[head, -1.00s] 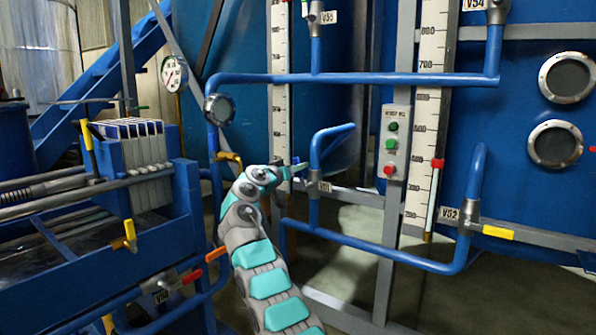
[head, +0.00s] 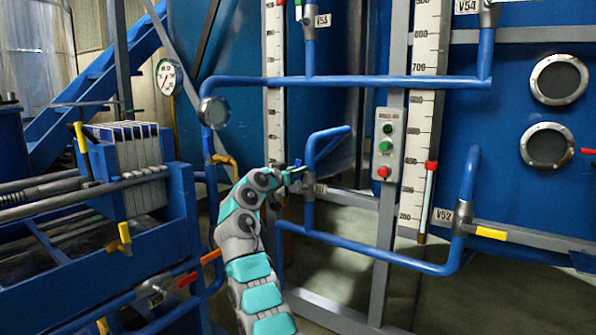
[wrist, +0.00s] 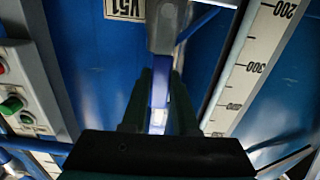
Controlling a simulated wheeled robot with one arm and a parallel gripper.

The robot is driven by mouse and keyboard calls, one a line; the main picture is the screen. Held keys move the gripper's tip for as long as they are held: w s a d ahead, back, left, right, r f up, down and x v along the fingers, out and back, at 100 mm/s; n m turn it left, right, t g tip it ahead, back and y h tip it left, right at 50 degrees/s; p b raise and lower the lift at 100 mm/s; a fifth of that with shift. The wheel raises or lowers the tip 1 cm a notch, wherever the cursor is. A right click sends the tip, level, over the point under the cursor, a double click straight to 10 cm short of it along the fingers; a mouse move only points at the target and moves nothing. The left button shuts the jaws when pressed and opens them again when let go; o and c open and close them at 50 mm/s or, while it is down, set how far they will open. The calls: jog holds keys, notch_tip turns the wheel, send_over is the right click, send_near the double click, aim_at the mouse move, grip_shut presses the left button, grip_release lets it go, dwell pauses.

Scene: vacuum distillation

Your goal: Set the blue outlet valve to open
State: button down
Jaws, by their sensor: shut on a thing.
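The blue valve handle (wrist: 158,92) runs out from a grey valve body (wrist: 165,28) beside the V51 label (wrist: 124,9) in the wrist view. My gripper (wrist: 158,100) is shut on this handle, with a dark finger on each side of it. In the head view my gripper (head: 290,176) is small, at the left of the blue riser pipe near the V51 label (head: 320,188). The valve body is mostly hidden there, and the handle's angle to the pipe is hard to tell.
Valve V52 has a yellow handle (head: 491,233) at the right. A button box (head: 388,145) stands on a grey post right of my gripper. A level scale (head: 274,110) is close behind it. A press with blue frame (head: 185,205) stands at the left.

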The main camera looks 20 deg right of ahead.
jog(key=c, duration=0.7)
grip_release()
jog(key=shift+v, duration=3.9)
